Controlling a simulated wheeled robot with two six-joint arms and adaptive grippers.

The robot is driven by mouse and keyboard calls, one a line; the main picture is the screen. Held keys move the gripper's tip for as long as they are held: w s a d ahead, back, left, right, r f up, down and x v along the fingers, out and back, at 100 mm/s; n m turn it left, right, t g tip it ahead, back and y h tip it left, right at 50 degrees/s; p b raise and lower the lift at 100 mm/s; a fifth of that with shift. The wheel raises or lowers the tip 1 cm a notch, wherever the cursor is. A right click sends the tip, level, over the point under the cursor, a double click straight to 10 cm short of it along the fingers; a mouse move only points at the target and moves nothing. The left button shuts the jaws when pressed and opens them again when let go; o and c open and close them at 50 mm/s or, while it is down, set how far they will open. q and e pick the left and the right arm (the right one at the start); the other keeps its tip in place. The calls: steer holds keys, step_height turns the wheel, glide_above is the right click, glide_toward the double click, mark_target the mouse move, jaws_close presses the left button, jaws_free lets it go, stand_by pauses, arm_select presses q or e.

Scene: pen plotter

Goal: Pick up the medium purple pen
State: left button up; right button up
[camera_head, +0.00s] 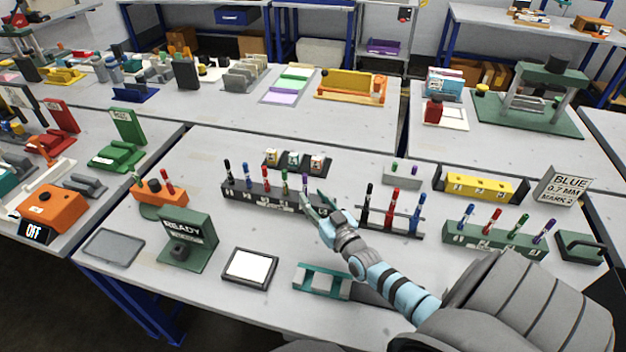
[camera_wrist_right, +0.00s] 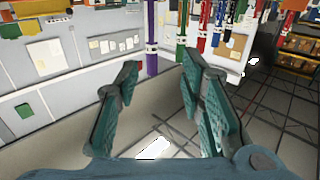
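A purple pen (camera_head: 305,182) stands upright at the right end of a black rack (camera_head: 262,198) in the middle of the table. My right gripper (camera_head: 318,203) is open and empty just beside it. In the right wrist view this purple pen (camera_wrist_right: 151,40) shows beyond the fingertips, between the two open fingers (camera_wrist_right: 160,85), apart from both. A second purple pen (camera_head: 545,228) stands in the green rack (camera_head: 494,239) at the right, and a short purple one (camera_head: 414,170) in a grey block. The rack labels are too small to read, so sizes cannot be told. My left gripper is out of view.
A green pen (camera_head: 284,181) stands next to the purple pen, with red and blue ones further left. Another rack with black, red and blue pens (camera_head: 393,205) is close to the right. A READY stand (camera_head: 195,232) and white-faced pad (camera_head: 249,267) lie in front.

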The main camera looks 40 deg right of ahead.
mark_target(306, 185)
steer(key=w+b, duration=0.1)
steer(key=w, duration=0.1)
steer(key=w+d+b, duration=0.1)
steer(key=w+b, duration=0.1)
steer(key=w+d+f+b, duration=0.1)
steer(key=w, duration=0.1)
steer(key=shift+w+d+b, duration=0.15)
steer(key=shift+w+b, duration=0.15)
steer(key=shift+w, duration=0.1)
steer(key=shift+w+r, duration=0.15)
steer(key=shift+w, duration=0.05)
steer(key=shift+r, duration=0.1)
jaws_close()
